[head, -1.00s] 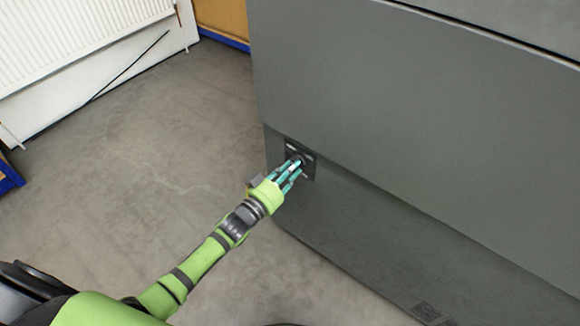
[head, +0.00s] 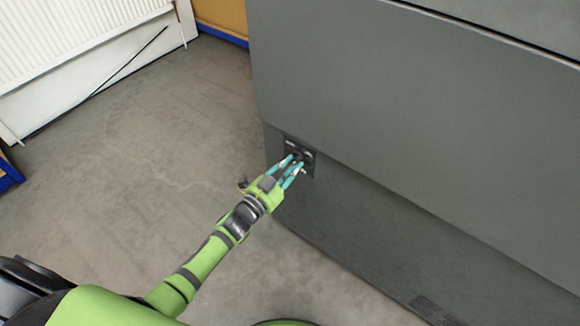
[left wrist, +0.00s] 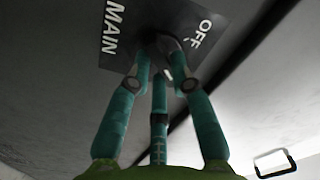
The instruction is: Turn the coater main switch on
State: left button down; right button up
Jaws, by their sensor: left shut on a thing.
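The coater (head: 410,110) is a large dark grey cabinet at the right of the head view. Its main switch plate (head: 309,168) is a small dark panel low on the near left part of its face. In the left wrist view the plate (left wrist: 110,55) bears the white words MAIN and OFF. The dark switch knob (left wrist: 165,45) is partly hidden by the fingers. My left gripper (head: 294,160) has its teal fingers at the plate, shut on the knob. The knob's exact angle is hard to tell. My right gripper is not in view.
Bare grey floor (head: 150,150) lies left of the coater. A white radiator (head: 80,40) stands on the wall at the upper left. A blue-edged item (head: 8,175) shows at the left edge.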

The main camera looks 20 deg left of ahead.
pick_arm(q)
jog(key=shift+m, duration=0.5)
jog(key=c, duration=1.1)
grip_release()
jog(key=v, duration=1.2)
